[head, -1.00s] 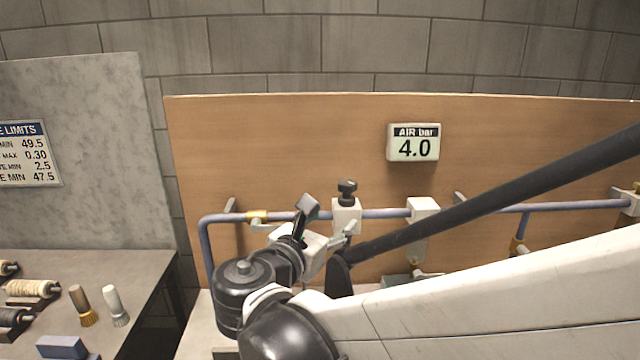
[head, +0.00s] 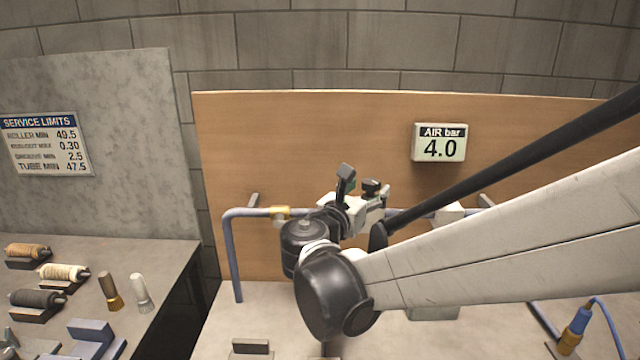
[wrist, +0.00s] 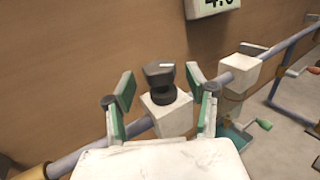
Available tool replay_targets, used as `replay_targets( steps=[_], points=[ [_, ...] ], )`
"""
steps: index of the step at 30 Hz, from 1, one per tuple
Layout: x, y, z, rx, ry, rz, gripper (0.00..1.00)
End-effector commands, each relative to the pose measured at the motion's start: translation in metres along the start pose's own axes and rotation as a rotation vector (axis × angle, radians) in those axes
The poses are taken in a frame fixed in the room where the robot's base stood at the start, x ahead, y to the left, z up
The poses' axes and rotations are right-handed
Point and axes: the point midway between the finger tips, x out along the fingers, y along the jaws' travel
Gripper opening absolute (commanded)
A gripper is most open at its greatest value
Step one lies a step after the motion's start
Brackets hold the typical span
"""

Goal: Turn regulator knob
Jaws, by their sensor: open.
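The regulator knob (wrist: 160,80) is black with a pale mark on top and sits on a white block (wrist: 168,112) on the blue pipe. In the wrist view, the two green-padded fingers of my gripper (wrist: 160,97) are open, one on each side of the knob and block, with gaps visible. In the head view, the knob (head: 372,187) shows just right of my raised gripper finger, and my gripper (head: 364,190) hides most of the block. The air display (head: 440,143) on the wooden board reads 4.0 bar.
The blue pipe (head: 236,262) runs along the wooden board (head: 300,150), with a brass fitting (head: 280,213). A side bench (head: 150,265) at left holds rollers and brushes.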

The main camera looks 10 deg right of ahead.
Motion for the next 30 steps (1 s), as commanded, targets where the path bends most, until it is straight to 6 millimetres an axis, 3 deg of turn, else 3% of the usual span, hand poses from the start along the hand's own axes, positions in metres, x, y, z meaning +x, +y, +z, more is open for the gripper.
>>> replay_targets(
  steps=[6, 17, 28, 30],
  points=[
    [0.021, 0.0, 0.0, 0.0, 0.0, -0.001, 0.51],
    [0.025, 0.0, 0.0, 0.0, 0.0, 0.0, 0.51],
    [0.025, 0.0, 0.0, 0.0, 0.0, 0.0, 0.02],
    [0.025, 0.0, 0.0, 0.0, 0.0, 0.001, 0.02]
  ],
)
